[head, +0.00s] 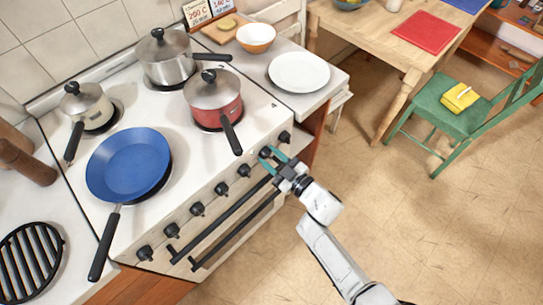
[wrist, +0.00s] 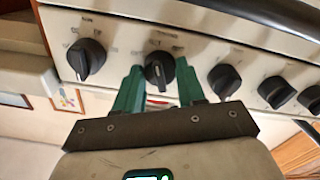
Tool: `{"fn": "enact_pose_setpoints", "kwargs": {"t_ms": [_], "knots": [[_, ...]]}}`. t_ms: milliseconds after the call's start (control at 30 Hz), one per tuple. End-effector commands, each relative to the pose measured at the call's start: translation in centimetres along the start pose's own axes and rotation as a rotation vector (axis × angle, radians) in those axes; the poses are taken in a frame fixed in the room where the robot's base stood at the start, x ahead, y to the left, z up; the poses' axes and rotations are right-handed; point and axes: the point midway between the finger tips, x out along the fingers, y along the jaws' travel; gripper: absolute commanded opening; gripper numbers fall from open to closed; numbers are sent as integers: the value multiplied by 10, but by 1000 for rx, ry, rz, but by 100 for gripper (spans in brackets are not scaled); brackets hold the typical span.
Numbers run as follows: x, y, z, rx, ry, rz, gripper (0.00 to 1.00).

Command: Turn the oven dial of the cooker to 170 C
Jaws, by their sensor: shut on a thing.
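The white cooker (head: 180,190) has a row of several black dials along its front panel. My gripper (head: 271,154) has teal fingers and is at the second dial from the right end in the head view. In the wrist view my gripper (wrist: 160,88) has one finger on each side of a black dial (wrist: 160,70) and is shut on it. A pale pointer mark shows on that dial's face. The markings around it are too blurred to read, so I cannot tell its setting. Another dial (wrist: 87,60) stands free to its left.
A red pot (head: 214,95), a steel pot (head: 165,58), a small pan (head: 87,105) and a blue frying pan (head: 128,165) stand on the hob. The oven handle (head: 225,215) runs below the dials. Cards (head: 198,12) with temperatures stand behind.

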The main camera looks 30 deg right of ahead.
Motion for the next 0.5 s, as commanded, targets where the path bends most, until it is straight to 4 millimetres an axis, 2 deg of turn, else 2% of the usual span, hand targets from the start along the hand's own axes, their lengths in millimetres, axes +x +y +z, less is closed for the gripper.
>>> {"fn": "enact_pose_setpoints", "kwargs": {"t_ms": [500], "knots": [[-1, 0, 3, 35, -7, 2, 9]]}}
